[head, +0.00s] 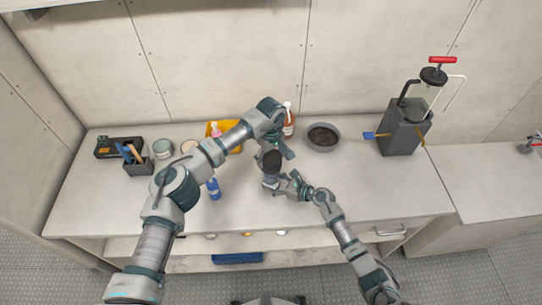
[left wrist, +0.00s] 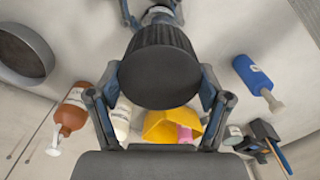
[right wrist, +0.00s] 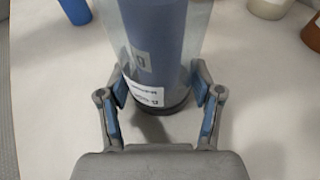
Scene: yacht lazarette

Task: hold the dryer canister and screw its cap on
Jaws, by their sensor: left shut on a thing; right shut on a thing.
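The dryer canister (right wrist: 160,50) is a clear cylinder with blue contents, a white label and a dark base ring. In the right wrist view it stands upright between the fingers of my right gripper (right wrist: 160,108), which is shut on it. The black ribbed cap (left wrist: 160,70) fills the middle of the left wrist view, and my left gripper (left wrist: 155,108) is shut on its sides. In the head view the cap (head: 272,160) is directly above the canister (head: 269,181). The joint between cap and canister is hidden, so I cannot tell whether they are threaded together.
Behind my grippers stand an amber bottle (head: 289,126) and a grey bowl (head: 312,128). A yellow bin (left wrist: 160,125) holds a pink item. A blue bottle (head: 213,188) stands left. A grey pump unit (head: 405,133) is at right. The right front bench is clear.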

